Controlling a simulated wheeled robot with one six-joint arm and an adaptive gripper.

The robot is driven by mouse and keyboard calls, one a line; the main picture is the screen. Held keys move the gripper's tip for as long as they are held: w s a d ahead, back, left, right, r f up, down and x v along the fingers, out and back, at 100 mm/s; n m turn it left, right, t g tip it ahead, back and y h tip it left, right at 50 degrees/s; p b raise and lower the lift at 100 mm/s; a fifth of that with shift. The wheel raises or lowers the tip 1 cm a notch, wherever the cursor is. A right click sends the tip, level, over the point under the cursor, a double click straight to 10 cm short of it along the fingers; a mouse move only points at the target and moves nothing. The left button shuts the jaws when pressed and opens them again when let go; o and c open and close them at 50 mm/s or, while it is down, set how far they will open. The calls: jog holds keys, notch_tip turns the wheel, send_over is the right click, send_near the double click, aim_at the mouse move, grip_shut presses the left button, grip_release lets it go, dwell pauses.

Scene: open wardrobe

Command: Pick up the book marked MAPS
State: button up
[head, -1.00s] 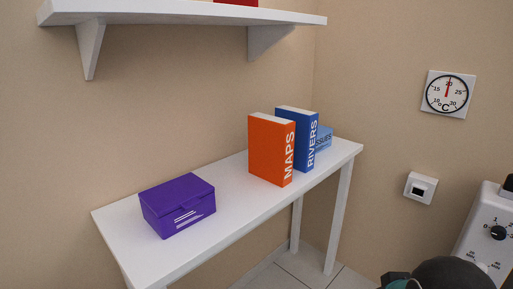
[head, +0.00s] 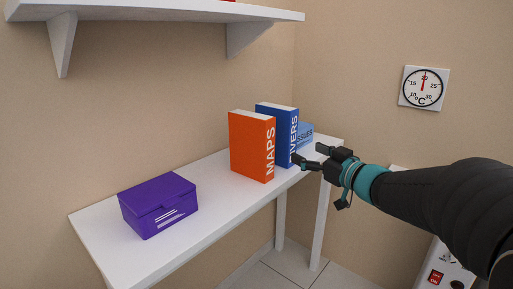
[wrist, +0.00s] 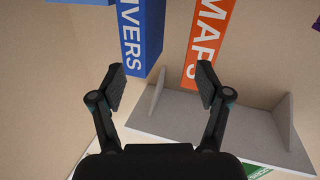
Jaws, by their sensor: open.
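The orange book marked MAPS (head: 249,147) stands upright on the white table, its spine toward the front right. In the wrist view its spine (wrist: 207,40) is at upper right. My gripper (head: 309,153) is open and empty, in front of the right end of the table, to the right of MAPS and apart from it. In the head view it partly covers the foot of the blue book RIVERS. In the wrist view my open fingers (wrist: 160,72) point up between the blue and orange spines, with nothing between them.
The blue book RIVERS (head: 275,111) stands just behind and right of MAPS, with a light blue tissue box (head: 305,133) beyond it. A purple box (head: 157,205) sits on the left of the white table (head: 95,225). A white wall shelf (head: 150,12) hangs above.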

aim_at(271, 156)
jog(key=w+a+g+y, duration=0.1)
jog(key=a, duration=0.2)
jog(key=w+a+f+n+g+y, duration=0.1)
jog(key=a, duration=0.2)
jog(key=w+a+f+n+g+y, duration=0.1)
jog(key=a+y, duration=0.1)
jog(key=a, duration=0.1)
jog(key=shift+w+a+f+g, duration=0.2)
jog(key=shift+w+a+g, duration=0.05)
jog(key=shift+a+g, duration=0.15)
jog(key=shift+s+r+x, duration=0.1)
jog(key=shift+r+x, duration=0.05)
jog(key=shift+x, duration=1.15)
jog(key=shift+s+r+x, duration=0.15)
jog(key=shift+x, duration=1.15)
jog(key=shift+a, duration=0.1)
jog(key=c, duration=1.4)
grip_shut()
jog(key=shift+r, duration=0.15)
